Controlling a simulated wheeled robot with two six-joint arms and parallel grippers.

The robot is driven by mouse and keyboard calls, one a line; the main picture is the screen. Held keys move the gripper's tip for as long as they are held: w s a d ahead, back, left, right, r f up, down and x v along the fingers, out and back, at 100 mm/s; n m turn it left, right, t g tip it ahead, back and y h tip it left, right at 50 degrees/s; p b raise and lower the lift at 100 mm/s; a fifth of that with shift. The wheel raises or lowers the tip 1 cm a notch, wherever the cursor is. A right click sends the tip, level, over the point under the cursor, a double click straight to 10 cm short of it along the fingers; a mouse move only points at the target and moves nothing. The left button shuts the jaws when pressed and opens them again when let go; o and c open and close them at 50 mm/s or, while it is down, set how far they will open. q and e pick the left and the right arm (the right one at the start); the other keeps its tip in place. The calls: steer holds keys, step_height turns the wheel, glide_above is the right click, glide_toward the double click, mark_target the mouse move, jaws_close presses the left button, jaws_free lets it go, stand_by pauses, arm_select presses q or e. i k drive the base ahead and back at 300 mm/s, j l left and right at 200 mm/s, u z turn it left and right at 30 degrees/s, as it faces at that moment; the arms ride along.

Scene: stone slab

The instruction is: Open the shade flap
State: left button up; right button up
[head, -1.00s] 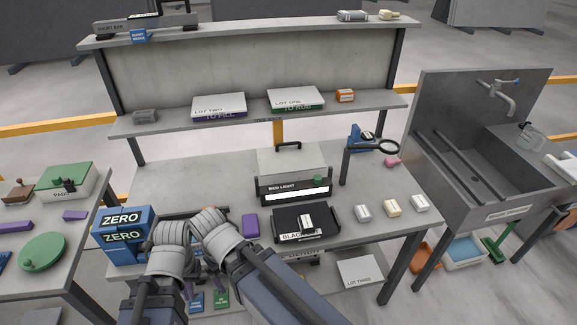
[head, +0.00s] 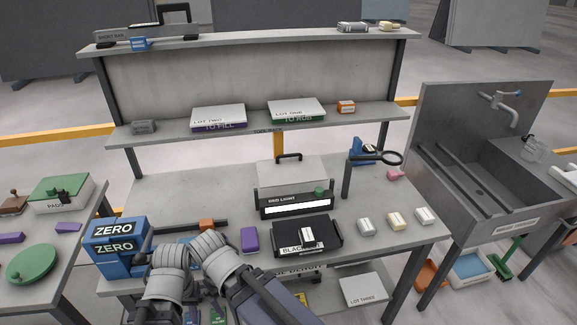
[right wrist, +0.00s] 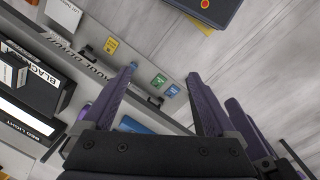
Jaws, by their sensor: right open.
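The red light box (head: 295,207) stands at the middle of the workbench, with a lit white strip across its front. On it sits a pale grey panel (head: 290,173) with a black handle (head: 289,157), which looks like the shade flap and looks closed. The box's front also shows in the right wrist view (right wrist: 22,122). My right gripper (right wrist: 162,82) is open and empty, its purple fingers over the bench's front edge, well apart from the flap. My left gripper is mostly hidden behind my arm links in the head view; its jaws cannot be made out.
A black tray (head: 285,244) lies before the light box. A purple block (head: 249,238) and blue ZERO boxes (head: 115,238) stand to the left. Several small blocks and a magnifier (head: 390,157) are at the right. A rack shelf (head: 250,124) spans behind; a sink (head: 480,190) stands right.

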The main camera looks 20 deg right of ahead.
mark_target(291, 168)
steer(key=i+j, duration=0.25)
steer(key=i, duration=0.15)
steer(key=z, duration=1.6)
